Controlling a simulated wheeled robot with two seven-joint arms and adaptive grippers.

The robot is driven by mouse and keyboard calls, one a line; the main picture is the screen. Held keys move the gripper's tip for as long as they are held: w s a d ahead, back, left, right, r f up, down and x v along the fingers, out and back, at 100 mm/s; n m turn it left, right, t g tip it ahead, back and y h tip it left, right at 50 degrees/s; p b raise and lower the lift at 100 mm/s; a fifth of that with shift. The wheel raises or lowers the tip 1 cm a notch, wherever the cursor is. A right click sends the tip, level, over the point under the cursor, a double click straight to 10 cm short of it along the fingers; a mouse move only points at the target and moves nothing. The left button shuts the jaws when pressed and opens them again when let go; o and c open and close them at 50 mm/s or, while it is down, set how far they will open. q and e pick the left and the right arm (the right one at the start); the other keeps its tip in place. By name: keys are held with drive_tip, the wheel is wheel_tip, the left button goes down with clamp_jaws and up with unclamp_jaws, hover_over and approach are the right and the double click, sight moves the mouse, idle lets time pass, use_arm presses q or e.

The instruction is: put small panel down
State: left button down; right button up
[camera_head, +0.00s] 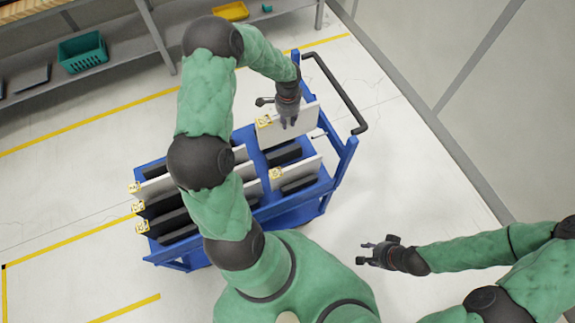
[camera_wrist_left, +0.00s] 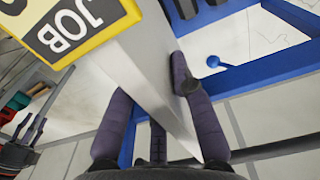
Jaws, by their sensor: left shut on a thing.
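The small panel (camera_head: 303,117) is a white board with a yellow tag at its left end. It stands upright at the back right part of the blue cart (camera_head: 349,151). My left gripper (camera_head: 289,118) reaches down from above and is shut on its upper edge. In the left wrist view the panel (camera_wrist_left: 150,62) runs between the two dark fingers of that gripper (camera_wrist_left: 152,82), with a yellow JOB label near the top left. I cannot tell whether its lower edge touches the cart. My right gripper (camera_head: 376,252) is empty and open, in front of the cart at the right.
Other white and dark panels stand in the cart's slots, such as a white panel (camera_head: 300,172) just in front. A black handle (camera_head: 340,92) rises at the cart's right end. A shelf with a teal crate (camera_head: 83,52) is at the back left. Floor to the right is clear.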

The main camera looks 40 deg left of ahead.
sight(288, 139)
use_arm(q)
drive_tip(key=f+b, duration=0.3)
drive_tip(key=f, duration=0.2)
drive_tip(key=f+b, duration=0.2)
drive_tip(key=f, duration=0.3)
drive_tip(key=f+b, duration=0.3)
drive_tip(key=f, duration=0.1)
drive_tip(key=shift+w+a+f+b, duration=0.2)
drive_tip(key=shift+w+f+b, duration=0.1)
drive_tip(key=shift+f, duration=0.1)
wheel_tip(288, 139, down, 10)
drive_tip(key=b, duration=0.2)
drive_tip(key=shift+f+b, duration=0.15)
drive_tip(key=shift+b, duration=0.15)
drive_tip(key=shift+s, duration=0.1)
drive_tip(key=shift+f, duration=0.1)
drive_tip(key=c, duration=1.3)
unclamp_jaws()
drive_tip(key=shift+c, duration=0.2)
drive_tip(key=shift+o, duration=1.3)
